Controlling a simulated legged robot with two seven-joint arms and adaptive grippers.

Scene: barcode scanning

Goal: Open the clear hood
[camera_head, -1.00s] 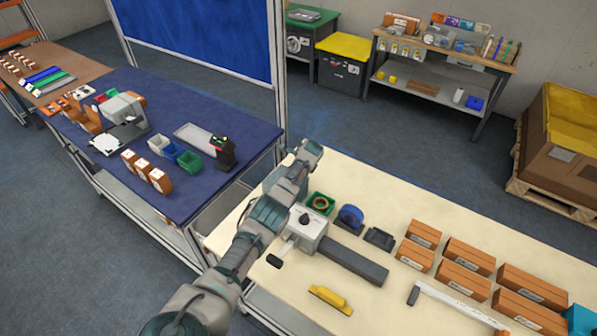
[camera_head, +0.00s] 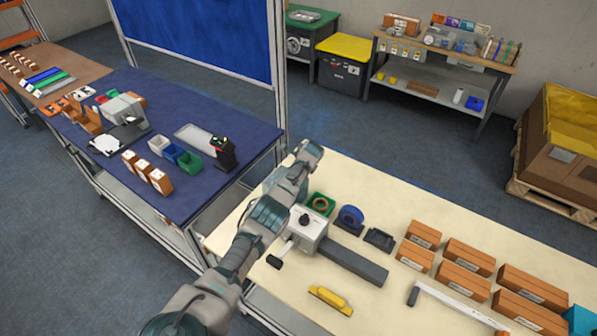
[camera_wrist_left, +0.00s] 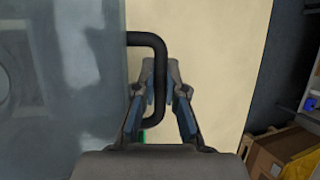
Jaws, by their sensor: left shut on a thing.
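In the left wrist view the clear hood (camera_wrist_left: 60,90) fills the left side as a see-through grey panel. Its black bent handle (camera_wrist_left: 143,38) sticks out from the panel's right edge. My left gripper (camera_wrist_left: 162,85) is shut on this handle, with its fingers on either side of the upright part. In the head view my left arm (camera_head: 262,222) reaches up over the left end of the cream table (camera_head: 375,195). I cannot clearly make out its fingers or the hood there. My right gripper is in neither view.
A grey-white device (camera_head: 306,230) with a long dark bar stands beside my arm. Several brown boxes stand at the right. A blue-topped table (camera_head: 235,115) stands at the left.

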